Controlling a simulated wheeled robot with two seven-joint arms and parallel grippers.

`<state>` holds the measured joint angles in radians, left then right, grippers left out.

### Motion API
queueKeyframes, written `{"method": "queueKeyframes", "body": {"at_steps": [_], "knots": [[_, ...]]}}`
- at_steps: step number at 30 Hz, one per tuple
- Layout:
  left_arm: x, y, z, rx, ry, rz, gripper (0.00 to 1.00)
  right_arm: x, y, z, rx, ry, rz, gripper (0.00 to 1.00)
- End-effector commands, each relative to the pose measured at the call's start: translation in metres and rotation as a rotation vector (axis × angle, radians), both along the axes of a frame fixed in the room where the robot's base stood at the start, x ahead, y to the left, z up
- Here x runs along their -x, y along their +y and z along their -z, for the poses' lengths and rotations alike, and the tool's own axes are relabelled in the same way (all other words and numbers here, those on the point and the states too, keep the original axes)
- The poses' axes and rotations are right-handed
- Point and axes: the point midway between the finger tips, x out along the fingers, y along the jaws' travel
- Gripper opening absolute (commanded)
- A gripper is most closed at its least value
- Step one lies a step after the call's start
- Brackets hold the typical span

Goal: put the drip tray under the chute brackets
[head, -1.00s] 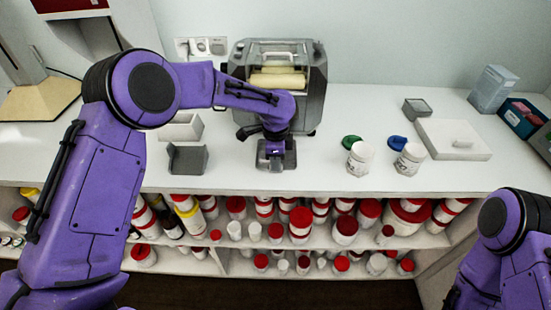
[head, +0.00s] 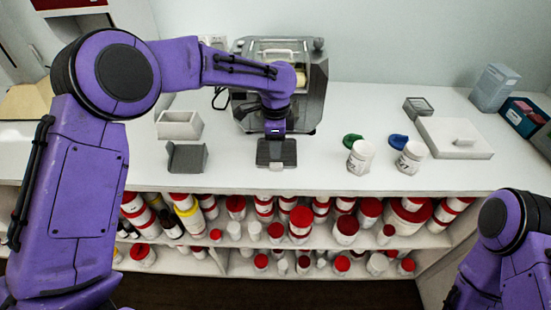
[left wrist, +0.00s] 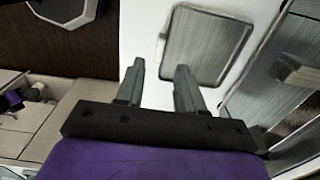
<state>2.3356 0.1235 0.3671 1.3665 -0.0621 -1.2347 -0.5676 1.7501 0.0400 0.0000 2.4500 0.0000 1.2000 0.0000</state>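The drip tray (head: 265,158) is a flat dark grey rectangle lying on the white counter in front of the grey mill (head: 313,95). It also shows in the left wrist view (left wrist: 208,45), with a raised rim and nothing in it. My left gripper (head: 275,138) is over the tray's mill-side edge, pointing down. In the left wrist view its two fingers (left wrist: 160,68) are apart with nothing between them. The chute brackets cannot be made out; my left arm covers the middle of the mill's front. My right gripper is out of view; only part of that arm shows at lower right.
A white bin (head: 180,124) and a grey open holder (head: 187,157) stand left of the tray. Two white jars (head: 360,157) (head: 410,158) with green and blue lids beside them stand to the right. Shelves of red-capped jars lie below. The counter between tray and jars is clear.

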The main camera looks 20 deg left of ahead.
Motion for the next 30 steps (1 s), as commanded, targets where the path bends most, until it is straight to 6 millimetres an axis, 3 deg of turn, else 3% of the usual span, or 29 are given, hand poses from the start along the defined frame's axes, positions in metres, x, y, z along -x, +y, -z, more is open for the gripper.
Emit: {"method": "queueKeyframes", "body": {"at_steps": [3,9,30], "knots": [[-0.001,0.0,-0.029,0.001,-0.004,-0.001,0.38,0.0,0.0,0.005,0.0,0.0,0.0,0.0],[0.0,0.0,-0.058,0.0,-0.001,-0.001,0.38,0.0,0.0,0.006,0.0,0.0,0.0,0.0],[0.001,0.0,-0.061,-0.001,0.001,0.0,0.38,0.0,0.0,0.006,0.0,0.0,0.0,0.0]]}}
